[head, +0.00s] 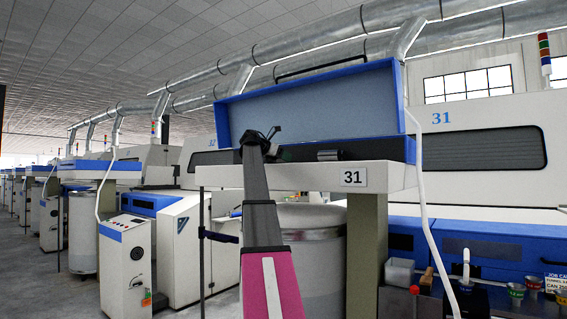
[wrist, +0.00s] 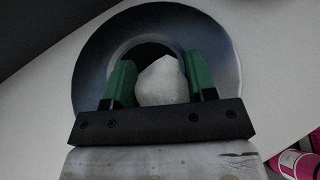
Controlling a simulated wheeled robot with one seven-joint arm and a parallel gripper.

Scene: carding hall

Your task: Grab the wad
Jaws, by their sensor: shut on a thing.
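In the wrist view a whitish, lumpy wad (wrist: 162,84) sits between the two green fingers of my gripper (wrist: 161,82). The fingers press on its left and right sides, so the gripper is shut on it. A round grey metal ring (wrist: 88,62) with a dark opening lies behind the wad and fingers. In the head view my gripper (head: 262,140) is at the far end of my raised arm, in front of the blue-framed panel of machine 31. The wad cannot be made out in the head view.
A white ledge (head: 225,176) with a sign reading 31 (head: 353,177) runs below the blue-framed panel (head: 310,108). A large can (head: 310,255) stands under it. A white hose (head: 421,180) hangs at the right. Small pots (head: 516,291) stand at lower right.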

